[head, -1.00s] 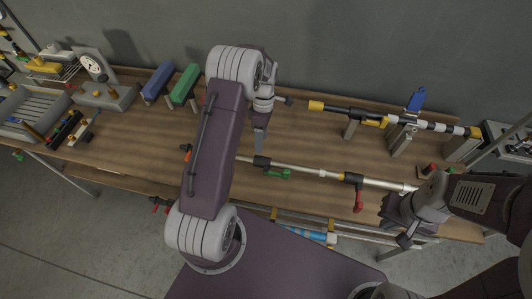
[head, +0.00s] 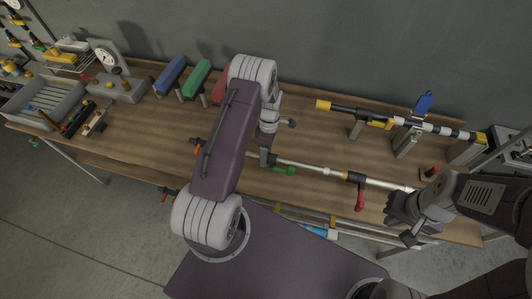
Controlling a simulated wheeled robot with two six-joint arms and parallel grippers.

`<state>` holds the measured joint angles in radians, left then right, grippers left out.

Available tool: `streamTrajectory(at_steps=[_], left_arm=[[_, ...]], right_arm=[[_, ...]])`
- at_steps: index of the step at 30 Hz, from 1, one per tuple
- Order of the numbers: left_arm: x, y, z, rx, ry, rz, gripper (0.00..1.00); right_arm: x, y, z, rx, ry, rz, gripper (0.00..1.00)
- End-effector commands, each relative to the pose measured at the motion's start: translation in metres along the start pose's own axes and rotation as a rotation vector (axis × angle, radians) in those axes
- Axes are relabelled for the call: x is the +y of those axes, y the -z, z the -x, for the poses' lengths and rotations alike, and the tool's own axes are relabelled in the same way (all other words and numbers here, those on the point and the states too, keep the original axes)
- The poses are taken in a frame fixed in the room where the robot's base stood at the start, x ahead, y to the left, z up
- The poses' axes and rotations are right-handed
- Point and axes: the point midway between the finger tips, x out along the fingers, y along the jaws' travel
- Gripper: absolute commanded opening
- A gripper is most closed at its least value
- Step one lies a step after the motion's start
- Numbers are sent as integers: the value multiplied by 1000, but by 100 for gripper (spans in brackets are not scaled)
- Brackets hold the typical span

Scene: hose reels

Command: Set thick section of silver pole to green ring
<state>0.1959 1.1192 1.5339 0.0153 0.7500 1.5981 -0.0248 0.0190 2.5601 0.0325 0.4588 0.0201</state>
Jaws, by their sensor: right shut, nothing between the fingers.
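The silver pole (head: 313,170) lies along the front of the bench, with a thinner stretch (head: 390,185) towards its right end. A green lever (head: 284,170) hangs at its left black collar, and a red lever (head: 360,200) at another black collar (head: 355,178). I cannot make out a separate green ring. My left gripper (head: 265,157) points down at the pole beside the green lever and hides most of the left collar; its jaw opening does not show. My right gripper (head: 398,207) is shut and empty, close to the pole's right end, which it partly hides.
A black and yellow pole (head: 350,109) rests on stands at the back right, beside a blue upright piece (head: 423,103). Blue (head: 171,75) and green (head: 197,79) blocks stand at the back left. A grey tray (head: 50,103) is further left. The middle of the bench is mostly clear.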

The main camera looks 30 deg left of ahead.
Motion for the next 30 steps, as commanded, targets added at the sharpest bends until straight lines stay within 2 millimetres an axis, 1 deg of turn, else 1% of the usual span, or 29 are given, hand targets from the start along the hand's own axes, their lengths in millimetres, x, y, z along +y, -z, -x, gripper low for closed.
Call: streamTrajectory(at_steps=[1, 2, 3, 5, 6, 11, 13, 14, 19, 22, 25, 30], left_arm=[[0, 0, 0, 0, 0, 0, 46], [0, 0, 0, 0, 0, 0, 38], [0, 0, 0, 0, 0, 0, 27], [0, 0, 0, 0, 0, 0, 10], [0, 0, 0, 0, 0, 0, 0], [0, 0, 0, 0, 0, 0, 0], [0, 4, 0, 0, 0, 1, 0], [1, 8, 0, 0, -1, 2, 0], [1, 44, -1, -1, -1, 5, 0], [1, 61, 0, 0, -2, 3, 0], [1, 69, 0, 0, -2, 2, 0], [0, 70, 1, 0, -2, 0, 0]], right_arm=[[0, 0, 0, 0, 0, 0, 0], [0, 0, 0, 0, 0, 0, 0], [0, 0, 0, 0, 0, 0, 0], [0, 0, 0, 0, 0, 0, 0], [0, 0, 0, 0, 0, 0, 0], [0, 0, 0, 0, 0, 0, 0], [0, 0, -2, 0, 0, 0, 0], [0, 0, -3, 0, 0, 0, 0], [0, -1, -11, 0, 0, 0, 0], [0, -1, -14, 0, 0, 0, 0], [0, -2, -15, 0, 0, 0, 0], [0, -1, -14, 0, 0, 0, 0]])
